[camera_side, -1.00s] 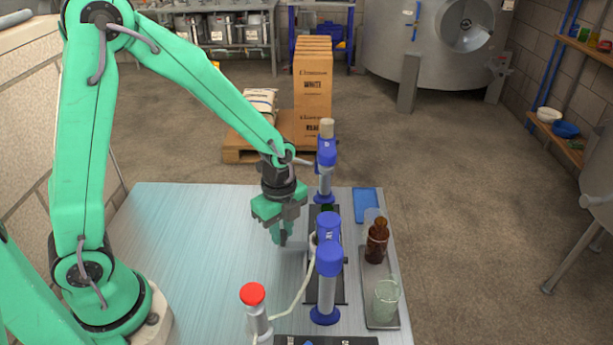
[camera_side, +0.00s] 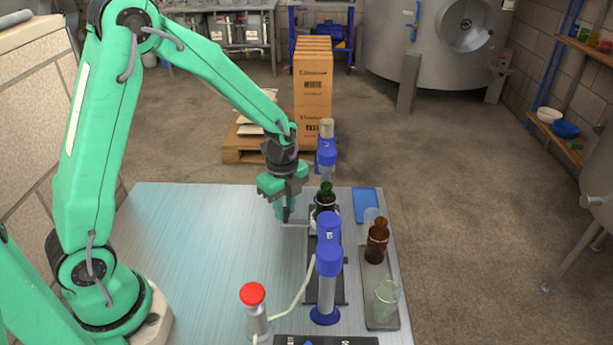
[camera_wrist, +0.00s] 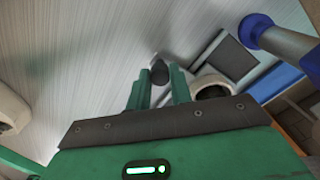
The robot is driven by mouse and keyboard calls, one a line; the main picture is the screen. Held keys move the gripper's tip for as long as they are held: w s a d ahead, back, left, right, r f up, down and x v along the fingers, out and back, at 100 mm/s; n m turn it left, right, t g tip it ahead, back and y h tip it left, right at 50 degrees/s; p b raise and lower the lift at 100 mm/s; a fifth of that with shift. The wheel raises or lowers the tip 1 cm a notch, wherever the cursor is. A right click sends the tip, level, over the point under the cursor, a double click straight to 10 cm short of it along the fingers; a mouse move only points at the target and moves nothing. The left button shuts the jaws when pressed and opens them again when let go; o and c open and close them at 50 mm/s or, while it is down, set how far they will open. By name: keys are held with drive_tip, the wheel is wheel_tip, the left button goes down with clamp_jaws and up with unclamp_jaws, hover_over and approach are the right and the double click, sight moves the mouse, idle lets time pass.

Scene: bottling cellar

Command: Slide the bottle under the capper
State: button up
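The dark green bottle (camera_side: 325,203) with a pale label stands upright on the black strip (camera_side: 313,280) in the side view. In the wrist view, the bottle (camera_wrist: 212,86) is partly hidden by my gripper body. My gripper (camera_side: 286,216) points down just left of the bottle; I cannot tell whether they touch. In the wrist view, the fingers (camera_wrist: 160,76) have a dark shape between their ends; the bottle is not between them. Blue-and-grey posts stand at the near (camera_side: 328,272) and far (camera_side: 327,150) ends of the strip; I cannot tell which is the capper.
A brown bottle (camera_side: 377,243) and a clear glass (camera_side: 386,303) stand on a dark tray (camera_side: 378,325) at the right. A blue pad (camera_side: 366,204) lies behind them. A red-topped cylinder (camera_side: 254,296) with a pale hose stands in front. The table's left side (camera_side: 190,240) is clear.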

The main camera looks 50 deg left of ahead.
drive_tip(key=o, duration=0.4)
drive_tip(key=shift+o, duration=0.2)
drive_tip(key=shift+r, duration=0.15)
drive_tip(key=shift+r, duration=3.8)
